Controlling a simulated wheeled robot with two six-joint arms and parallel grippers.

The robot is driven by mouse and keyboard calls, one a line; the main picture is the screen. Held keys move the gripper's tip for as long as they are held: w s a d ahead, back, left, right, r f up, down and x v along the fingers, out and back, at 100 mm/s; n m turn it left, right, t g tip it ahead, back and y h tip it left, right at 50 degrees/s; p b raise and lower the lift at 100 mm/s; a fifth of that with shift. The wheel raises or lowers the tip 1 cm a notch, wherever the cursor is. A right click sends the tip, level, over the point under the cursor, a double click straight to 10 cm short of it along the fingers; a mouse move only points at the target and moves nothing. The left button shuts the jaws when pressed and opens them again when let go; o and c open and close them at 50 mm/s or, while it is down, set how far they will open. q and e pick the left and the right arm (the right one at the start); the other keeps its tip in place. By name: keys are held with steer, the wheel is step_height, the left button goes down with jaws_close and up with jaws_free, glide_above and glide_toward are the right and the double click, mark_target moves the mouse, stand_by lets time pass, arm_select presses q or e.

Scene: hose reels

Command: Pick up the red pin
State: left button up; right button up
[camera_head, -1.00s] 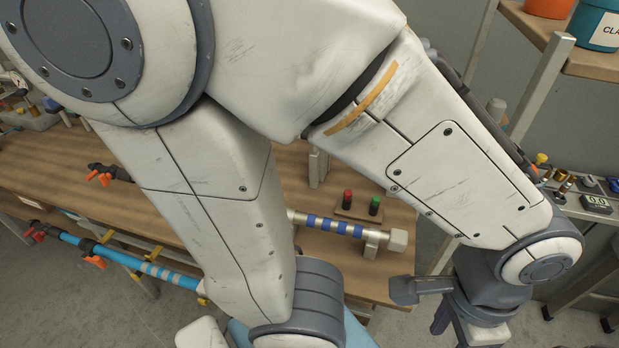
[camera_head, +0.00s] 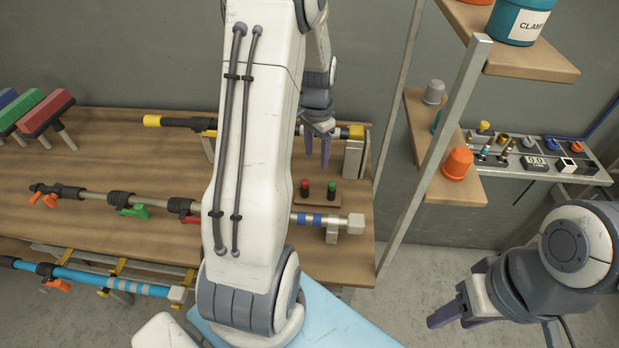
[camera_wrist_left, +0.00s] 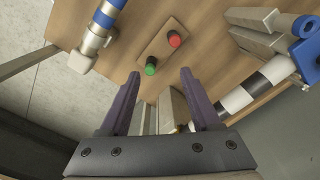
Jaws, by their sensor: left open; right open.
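The red pin (camera_head: 304,185) stands upright at the left end of a small wooden block (camera_head: 317,199) on the workbench, with the green pin (camera_head: 332,188) to its right. My left gripper (camera_head: 317,150) is open and empty, pointing down, beyond and above the pins in the head view. In the left wrist view, the red pin (camera_wrist_left: 174,38) and green pin (camera_wrist_left: 151,66) lie ahead of the open left fingers (camera_wrist_left: 160,74), the green one nearer. My right gripper (camera_head: 449,304) is open and empty over the floor, right of the bench.
A silver tube with blue bands (camera_head: 314,219) lies on a support in front of the block. In the wrist view, a black-and-white banded tube (camera_wrist_left: 258,86) is right of the fingers. A shelf post (camera_head: 430,160) stands right of the bench. An orange cup (camera_head: 457,163) sits on a shelf.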

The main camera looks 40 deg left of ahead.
mark_target(305, 181)
arm_select(q)
steer(key=a+f, duration=0.2)
steer(key=f, duration=0.1)
steer(key=a+f+p, duration=0.1)
steer(key=f, duration=0.1)
steer(key=shift+s+a+f, duration=0.15)
steer(key=shift+s, duration=0.05)
steer(key=shift+f, duration=0.6)
steer(key=shift+s+f+p, duration=0.1)
steer(key=shift+f+p, duration=0.15)
steer(key=shift+p, duration=0.3)
step_height(305, 181, down, 3)
steer(key=shift+s+a+f+p, duration=0.1)
steer(key=shift+f+p, duration=0.1)
steer(key=shift+p, duration=0.6)
steer(key=shift+f, duration=0.55)
jaws_close()
